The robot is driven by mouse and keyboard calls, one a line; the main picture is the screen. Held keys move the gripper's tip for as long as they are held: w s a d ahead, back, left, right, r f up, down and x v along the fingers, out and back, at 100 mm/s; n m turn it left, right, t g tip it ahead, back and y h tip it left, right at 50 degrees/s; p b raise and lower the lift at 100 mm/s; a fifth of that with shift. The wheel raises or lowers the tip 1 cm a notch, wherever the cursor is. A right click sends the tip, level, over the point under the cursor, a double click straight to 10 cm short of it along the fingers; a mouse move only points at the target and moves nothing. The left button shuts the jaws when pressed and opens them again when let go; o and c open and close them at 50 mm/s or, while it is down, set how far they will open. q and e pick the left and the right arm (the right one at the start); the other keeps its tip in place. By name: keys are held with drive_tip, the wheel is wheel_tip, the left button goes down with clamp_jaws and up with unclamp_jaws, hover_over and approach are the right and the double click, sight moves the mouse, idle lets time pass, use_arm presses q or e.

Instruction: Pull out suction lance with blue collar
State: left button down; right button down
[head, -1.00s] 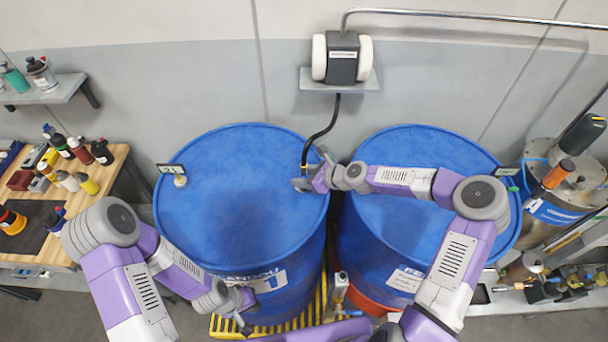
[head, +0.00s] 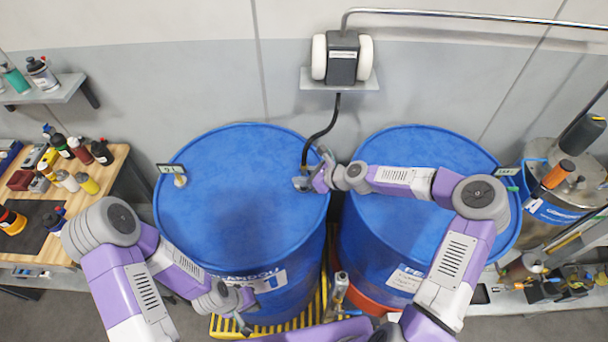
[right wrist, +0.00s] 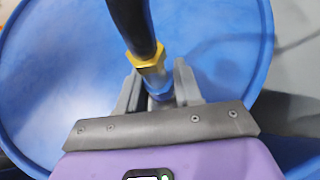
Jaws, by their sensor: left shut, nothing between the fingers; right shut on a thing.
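The suction lance (right wrist: 153,72) shows in the right wrist view, with a black hose (right wrist: 133,25) above a yellow hex fitting and a blue collar (right wrist: 162,93) below. My right gripper (right wrist: 160,92) is shut on it, with one finger on each side. In the head view my right gripper (head: 302,184) is at the right part of the left blue drum's lid (head: 235,190), where the black hose (head: 318,137) comes down. The lance below the collar is hidden. My left gripper (head: 243,312) is shut and empty, low in front of the left drum.
A second blue drum (head: 415,145) stands to the right, under my right arm. A pump (head: 342,58) on a wall shelf feeds the hose. A wooden bench (head: 105,180) with bottles is at the left; a steel vessel (head: 565,185) stands at the right.

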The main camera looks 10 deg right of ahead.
sight(304, 163)
drive_tip(key=shift+r+p, duration=0.35)
drive_tip(key=shift+r, duration=0.15)
drive_tip(key=shift+r+p, duration=1.8)
drive_tip(key=shift+r, duration=0.55)
